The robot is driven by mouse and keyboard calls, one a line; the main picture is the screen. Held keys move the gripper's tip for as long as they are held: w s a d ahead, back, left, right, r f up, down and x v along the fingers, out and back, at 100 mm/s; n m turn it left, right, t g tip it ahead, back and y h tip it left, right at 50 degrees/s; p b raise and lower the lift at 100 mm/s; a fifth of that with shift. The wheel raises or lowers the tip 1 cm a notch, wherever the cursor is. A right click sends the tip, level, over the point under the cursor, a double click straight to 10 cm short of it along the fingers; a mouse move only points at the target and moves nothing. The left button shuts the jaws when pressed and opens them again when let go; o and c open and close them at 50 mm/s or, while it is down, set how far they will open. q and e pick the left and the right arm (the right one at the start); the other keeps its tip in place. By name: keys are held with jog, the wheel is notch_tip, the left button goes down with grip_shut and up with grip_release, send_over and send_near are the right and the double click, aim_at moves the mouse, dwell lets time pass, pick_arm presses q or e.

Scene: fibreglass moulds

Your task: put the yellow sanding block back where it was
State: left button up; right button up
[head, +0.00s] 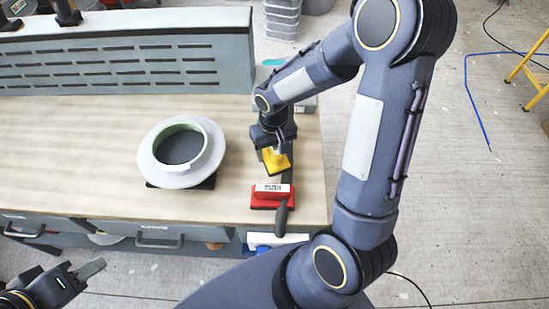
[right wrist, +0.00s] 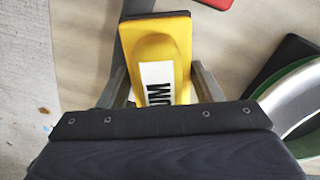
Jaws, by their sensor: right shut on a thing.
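The yellow sanding block (head: 278,161) is at the right part of the bench top in the head view. In the right wrist view the block (right wrist: 158,45) is yellow with a dark base and a white label with black letters. My right gripper (right wrist: 160,88) is shut on it, one finger along each long side. I cannot tell whether the block touches the bench or hangs just above it. My left gripper (head: 92,268) is at the lower left of the head view, apart from the bench; its finger gap does not show clearly.
A red block (head: 270,193) with a white label lies just in front of the yellow one, beside a dark-handled tool (head: 282,218). A round white mould (head: 150,165) with a green inner rim stands left on a dark base. The bench top (head: 90,130) is clear further left.

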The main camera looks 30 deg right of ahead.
jog(key=shift+w+d+f, duration=0.2)
jog(key=shift+d+f, duration=0.1)
jog(key=shift+f, duration=0.15)
jog(key=f+b, duration=0.3)
jog(key=shift+w+d+f, duration=0.15)
jog(key=shift+w+f, duration=0.05)
jog(key=shift+f, duration=0.1)
jog(key=shift+r, duration=0.15)
jog(key=o, duration=0.5)
jog(key=shift+f, duration=0.25)
jog(key=o, duration=0.4)
jog(key=shift+o, duration=0.2)
jog(key=shift+r, duration=0.1)
